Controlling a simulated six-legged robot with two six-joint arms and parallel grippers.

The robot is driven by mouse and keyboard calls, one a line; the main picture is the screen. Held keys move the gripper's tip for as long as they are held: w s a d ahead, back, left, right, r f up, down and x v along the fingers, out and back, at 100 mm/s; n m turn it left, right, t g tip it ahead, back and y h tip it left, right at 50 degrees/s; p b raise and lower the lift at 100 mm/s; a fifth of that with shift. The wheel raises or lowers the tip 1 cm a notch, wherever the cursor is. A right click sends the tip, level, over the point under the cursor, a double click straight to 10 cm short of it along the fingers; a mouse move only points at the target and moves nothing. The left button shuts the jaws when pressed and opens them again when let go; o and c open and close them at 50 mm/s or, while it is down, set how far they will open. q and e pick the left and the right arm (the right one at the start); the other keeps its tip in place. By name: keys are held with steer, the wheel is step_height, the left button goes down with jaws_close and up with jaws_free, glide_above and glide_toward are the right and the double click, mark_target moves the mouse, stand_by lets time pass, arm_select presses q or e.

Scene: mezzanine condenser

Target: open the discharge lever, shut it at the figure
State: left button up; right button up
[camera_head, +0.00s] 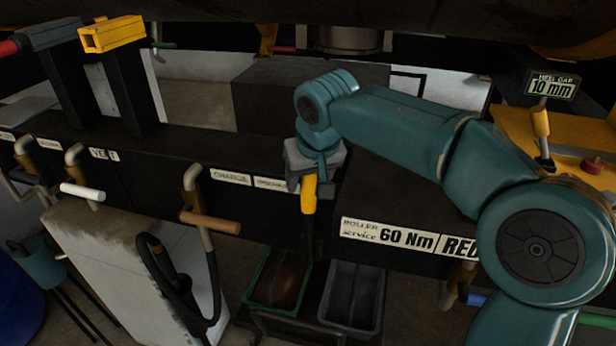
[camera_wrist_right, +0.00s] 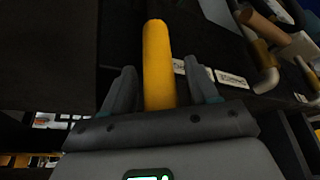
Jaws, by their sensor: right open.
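A lever with a yellow handle (camera_head: 309,193) hangs at the front of the dark beam, beside a label (camera_head: 271,184) that my gripper partly covers. My right gripper (camera_head: 314,172) is at the top of this handle, pointing down. In the right wrist view the yellow handle (camera_wrist_right: 157,50) stands between the two spread fingers of the right gripper (camera_wrist_right: 161,75), with a gap on each side. The handle's lower end shows below the gripper in the head view. My left gripper is not in view.
A green bin (camera_head: 250,290) with brown contents and a grey bin (camera_head: 378,312) stand below the lever. A brown-handled lever (camera_head: 210,222) and a white-handled one (camera_head: 82,192) are to the left. A "10 mm" plate (camera_head: 552,86) and a "60 Nm" plate (camera_head: 390,236) are to the right.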

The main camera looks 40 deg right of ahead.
steer(key=shift+w+d+f, duration=0.1)
steer(key=shift+d, duration=0.05)
steer(key=c, duration=0.7)
jaws_close()
steer(key=shift+a+f+b, duration=0.1)
steer(key=shift+a+b, duration=0.1)
steer(key=shift+b, duration=0.1)
steer(key=s+a+f+t+h+b, duration=0.1)
steer(key=s+a+t+h+b, duration=0.2)
steer(key=b, duration=0.9)
steer(key=s+a, duration=0.3)
steer(key=a, duration=0.1)
steer(key=shift+f+n+h, duration=0.3)
steer(key=shift+f, duration=0.05)
steer(key=shift+s, duration=0.1)
